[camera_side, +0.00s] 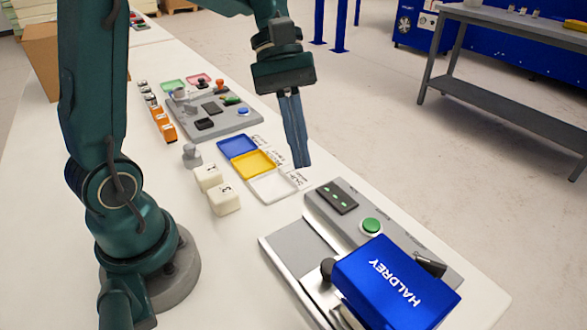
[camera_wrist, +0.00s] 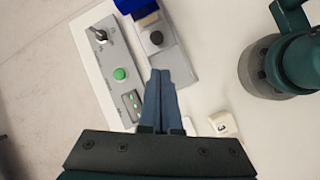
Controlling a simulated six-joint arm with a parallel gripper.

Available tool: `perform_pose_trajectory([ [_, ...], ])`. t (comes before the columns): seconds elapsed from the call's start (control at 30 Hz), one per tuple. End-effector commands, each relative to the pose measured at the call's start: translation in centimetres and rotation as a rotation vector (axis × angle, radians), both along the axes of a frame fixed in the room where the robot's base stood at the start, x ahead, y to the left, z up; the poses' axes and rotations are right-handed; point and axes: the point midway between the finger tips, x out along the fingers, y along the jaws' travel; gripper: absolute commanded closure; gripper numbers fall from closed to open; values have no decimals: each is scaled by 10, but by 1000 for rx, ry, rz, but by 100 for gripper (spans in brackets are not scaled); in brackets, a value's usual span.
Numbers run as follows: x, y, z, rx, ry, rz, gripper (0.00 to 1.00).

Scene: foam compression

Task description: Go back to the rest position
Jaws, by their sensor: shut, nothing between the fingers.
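My gripper (camera_side: 303,160) hangs above the right side of the bench in the side view, its two long blue-grey fingers together and empty. The white foam cubes (camera_side: 216,188) stand on the table left of the trays, marked with numbers; one cube (camera_wrist: 222,124) shows in the wrist view. The blue HALDREY press (camera_side: 395,285) stands on its grey base at the front right, with a green button (camera_side: 371,225) behind it.
Blue (camera_side: 238,146), yellow (camera_side: 254,164) and white trays (camera_side: 273,187) lie in a row. Behind them is a grey control board (camera_side: 218,122) with knobs and switches. The table's front left is clear.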

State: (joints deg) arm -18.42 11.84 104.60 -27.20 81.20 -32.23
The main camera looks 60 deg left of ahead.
Motion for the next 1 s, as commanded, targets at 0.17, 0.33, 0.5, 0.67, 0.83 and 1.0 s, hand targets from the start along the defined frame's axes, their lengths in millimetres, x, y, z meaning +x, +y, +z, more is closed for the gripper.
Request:
perform_pose_trajectory([
  [0.17, -31, -11, 16, 144, -202, -176, 100],
  [0.33, -57, -12, 19, 286, -400, -355, 100],
  [0.5, -77, -5, 15, 437, -600, -550, 100],
  [0.67, -86, 7, 6, 571, -742, -720, 100],
  [0.83, -83, 20, -6, 675, -798, -876, 100],
  [1.0, -80, 20, -4, 684, -812, -897, 100],
])
